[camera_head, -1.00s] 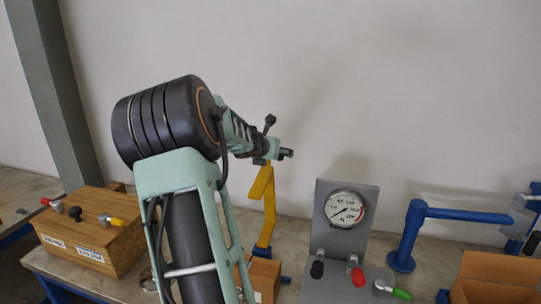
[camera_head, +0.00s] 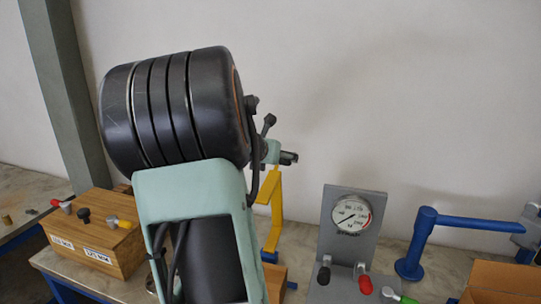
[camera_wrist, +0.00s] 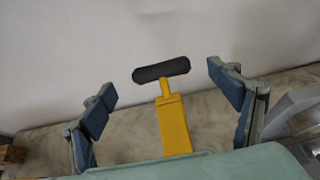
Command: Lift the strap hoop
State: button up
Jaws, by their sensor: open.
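A yellow strap piece (camera_head: 274,215), which I take for the strap hoop, stands upright on the bench just right of my forearm in the head view. In the wrist view a yellow upright (camera_wrist: 173,125) with a black crosswise grip (camera_wrist: 160,70) on top shows in the middle. My gripper (camera_wrist: 162,82) is open, with one blue-padded finger on each side of the yellow upright and clear gaps on both sides. Nothing is held. In the head view my arm hides most of the gripper, and the foot of the strap is partly hidden.
A gauge stand (camera_head: 351,225) with coloured handles is to the right. Beyond it are a blue post with an arm (camera_head: 425,235) and a cardboard box (camera_head: 500,285). A wooden box (camera_head: 95,240) with small handles is at left. A wall (camera_head: 420,90) stands behind the bench.

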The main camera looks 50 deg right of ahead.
jog(key=shift+v, duration=2.1)
